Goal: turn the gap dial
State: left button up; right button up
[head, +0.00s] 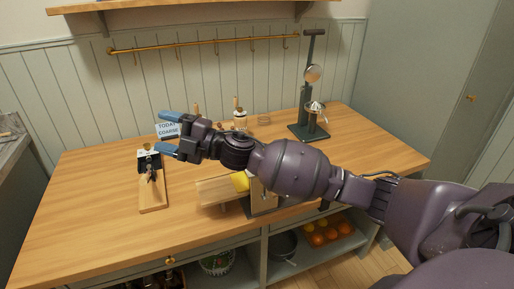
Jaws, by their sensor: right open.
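My right gripper (167,134) reaches across from the right with its two blue fingertips spread wide. It is open and nothing shows between its fingers except part of a sign (168,130) behind, reading "TODAY COARSE". A small device with a brass knob (147,147) and a dark and white body (148,157) sits at the far end of a wooden board (153,197). The lower fingertip is just right of this device; I cannot tell whether they touch. I cannot make out which part is the gap dial. My left gripper is out of view.
My right arm partly hides a wooden, metal-sided piece (263,203) with a yellow item (240,181) on the wooden counter (95,200). A dark lever stand (306,128) is at back right. The counter's left side is clear. Oranges (320,238) are on the shelf below.

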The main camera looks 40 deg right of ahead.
notch_tip(320, 180, up, 5)
jog(key=w+d+n+g+h, duration=0.1)
jog(key=d+n+g+h, duration=0.1)
jog(key=n+g, duration=0.75)
jog(key=s+d+f+m+g+h, duration=0.2)
jog(key=d+f+h, duration=0.2)
jog(key=d+h, duration=0.5)
jog(key=s+d+f+m+g+h, duration=0.1)
jog(key=d+f+g+h, duration=0.25)
jog(key=d, duration=0.85)
jog(key=shift+t+h, duration=0.45)
jog(key=shift+t, duration=0.05)
notch_tip(320, 180, down, 10)
jog(key=shift+c, duration=0.4)
jog(key=c, duration=0.8)
jog(key=shift+c, duration=0.2)
